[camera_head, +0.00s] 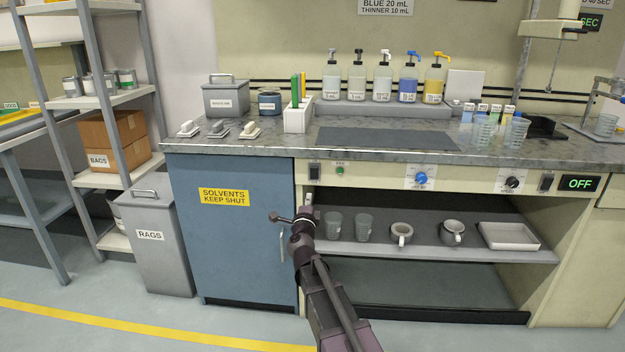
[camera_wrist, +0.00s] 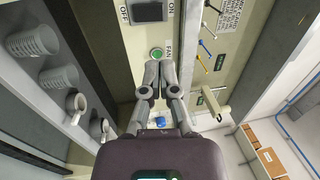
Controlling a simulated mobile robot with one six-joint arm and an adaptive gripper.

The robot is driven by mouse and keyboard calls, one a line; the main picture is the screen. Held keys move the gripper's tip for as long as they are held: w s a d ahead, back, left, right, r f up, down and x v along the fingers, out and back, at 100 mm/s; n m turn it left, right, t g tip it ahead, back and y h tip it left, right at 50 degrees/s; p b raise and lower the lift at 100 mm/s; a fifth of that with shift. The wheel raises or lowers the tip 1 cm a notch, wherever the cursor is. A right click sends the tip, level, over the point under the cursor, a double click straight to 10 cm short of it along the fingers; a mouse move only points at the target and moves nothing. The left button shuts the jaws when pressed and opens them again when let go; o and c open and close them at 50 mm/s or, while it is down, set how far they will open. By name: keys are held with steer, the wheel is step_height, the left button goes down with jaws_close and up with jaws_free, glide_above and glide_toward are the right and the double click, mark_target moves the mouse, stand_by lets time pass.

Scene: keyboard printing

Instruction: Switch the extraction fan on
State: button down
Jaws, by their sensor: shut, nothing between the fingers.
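A black rocker switch (camera_wrist: 147,11) with OFF and ON lettering on either side sits on the cream panel at the top of the wrist view. A round green button or lamp (camera_wrist: 156,54) marked FAN is just below it there. In the head view the switch (camera_head: 313,171) and the green round piece (camera_head: 340,170) are on the bench front, left of the dials. Which way the rocker is tipped is unclear. My gripper (camera_wrist: 158,66) is shut and empty, its fingertips close to the green piece in the wrist view; contact cannot be told. In the head view my gripper (camera_head: 307,198) is below the switch.
A blue solvents cabinet (camera_head: 230,235) stands left of my arm. The open shelf (camera_head: 440,250) below the panel holds beakers, mugs and a tray. A blue dial (camera_head: 421,178), a black dial (camera_head: 512,183) and an OFF display (camera_head: 580,183) are further right.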

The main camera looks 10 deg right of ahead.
mark_target(314, 169)
steer(key=shift+w, duration=0.15)
steer(key=p+x, duration=0.2)
steer(key=x, duration=1.1)
steer(key=shift+w+d, duration=0.1)
steer(key=shift+w, duration=0.3)
steer(key=shift+w+d+r+p, duration=0.1)
steer(key=shift+w+r+p, duration=0.15)
steer(key=shift+w+p, duration=0.2)
steer(key=shift+s+f, duration=0.1)
steer(key=shift+s, duration=0.15)
steer(key=s+a+r+p, duration=0.1)
steer(key=s, duration=0.5)
steer(key=s+a+r+p, duration=0.1)
steer(key=s+a, duration=0.1)
steer(key=s, duration=0.5)
steer(key=shift+a+r, duration=0.25)
steer(key=shift+a, duration=0.05)
